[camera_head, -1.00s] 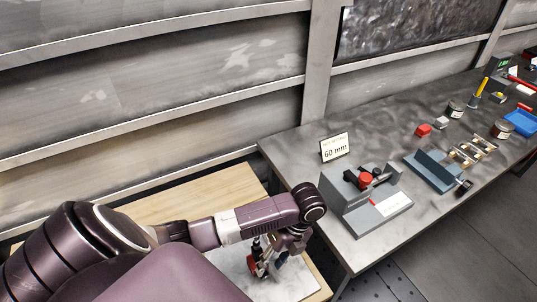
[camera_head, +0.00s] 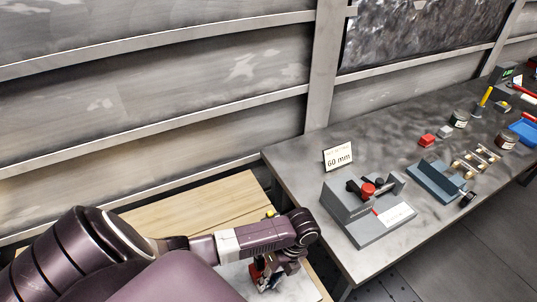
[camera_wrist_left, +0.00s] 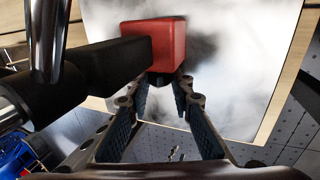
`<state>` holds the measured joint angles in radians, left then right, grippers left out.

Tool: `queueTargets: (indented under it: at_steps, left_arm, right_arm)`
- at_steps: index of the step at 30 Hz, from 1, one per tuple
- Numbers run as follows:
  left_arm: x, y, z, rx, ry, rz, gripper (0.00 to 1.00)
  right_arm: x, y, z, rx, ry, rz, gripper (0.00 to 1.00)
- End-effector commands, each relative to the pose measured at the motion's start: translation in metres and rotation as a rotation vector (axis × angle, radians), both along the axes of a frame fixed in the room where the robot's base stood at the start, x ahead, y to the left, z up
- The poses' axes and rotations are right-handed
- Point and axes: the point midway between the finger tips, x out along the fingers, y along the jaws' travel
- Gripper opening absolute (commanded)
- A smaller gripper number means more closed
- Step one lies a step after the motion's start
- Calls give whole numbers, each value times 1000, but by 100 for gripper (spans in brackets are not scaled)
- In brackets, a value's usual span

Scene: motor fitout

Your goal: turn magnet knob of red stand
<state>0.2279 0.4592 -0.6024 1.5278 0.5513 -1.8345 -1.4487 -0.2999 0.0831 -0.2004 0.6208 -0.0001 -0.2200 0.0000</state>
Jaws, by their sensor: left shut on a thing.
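The red stand shows as a red block (camera_wrist_left: 160,42) in the left wrist view, over a pale plate. A small part of the red stand (camera_head: 257,271) shows beside my wrist in the head view, mostly hidden by my arm. My left gripper (camera_wrist_left: 162,84) has its fingers converging under the red block, shut on a small dark part there. This looks like the magnet knob, but it is mostly hidden. In the head view my left gripper (camera_head: 272,277) is low over the plate. My right gripper is not in view.
A black cylindrical part (camera_wrist_left: 85,75) and a chrome rod (camera_wrist_left: 47,40) stand close left of the fingers. A grey workbench (camera_head: 310,190) to the right carries a grey fixture with a red knob (camera_head: 368,190) and a "60 mm" sign (camera_head: 338,157). A wooden table (camera_head: 190,212) lies behind my arm.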

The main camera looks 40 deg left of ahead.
Motion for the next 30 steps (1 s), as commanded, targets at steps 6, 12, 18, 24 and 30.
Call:
queueTargets:
  at_steps: [6,12,18,24,30]
  left_arm:
    - [0,1,0,-2,-8,0,0]
    - [-2,2,1,-22,-61,-1,0]
    - [-6,4,2,-73,-181,-3,0]
    - [-10,6,2,-140,-344,-4,0]
    - [-14,7,1,-208,-504,-3,0]
  right_arm:
    - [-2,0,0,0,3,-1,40]
    - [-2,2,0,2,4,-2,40]
    - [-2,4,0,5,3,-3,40]
    - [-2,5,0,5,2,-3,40]
    - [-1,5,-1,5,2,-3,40]
